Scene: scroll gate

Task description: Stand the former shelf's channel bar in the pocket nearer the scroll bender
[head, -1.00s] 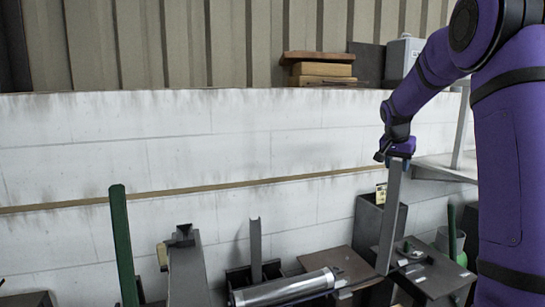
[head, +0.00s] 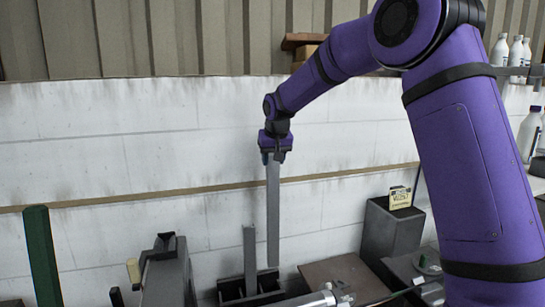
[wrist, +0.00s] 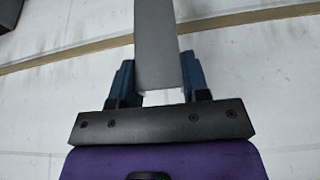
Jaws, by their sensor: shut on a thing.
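My gripper (head: 274,158) is shut on the top end of a grey channel bar (head: 273,215), which hangs upright below it. In the wrist view the bar (wrist: 158,45) runs away between the blue fingertips (wrist: 161,92). The bar's lower end is over or just behind the right part of a dark pocketed holder (head: 238,298); I cannot tell whether it has entered a pocket. A second, shorter grey bar (head: 250,255) stands in the holder just to the left. A dark grey machine (head: 168,275), possibly the scroll bender, stands left of the holder.
A green post (head: 42,258) rises at far left. A shiny cylinder (head: 310,299) lies in front of the holder. A dark box with a yellow label card (head: 399,197) stands to the right. The white block wall (head: 120,150) is close behind.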

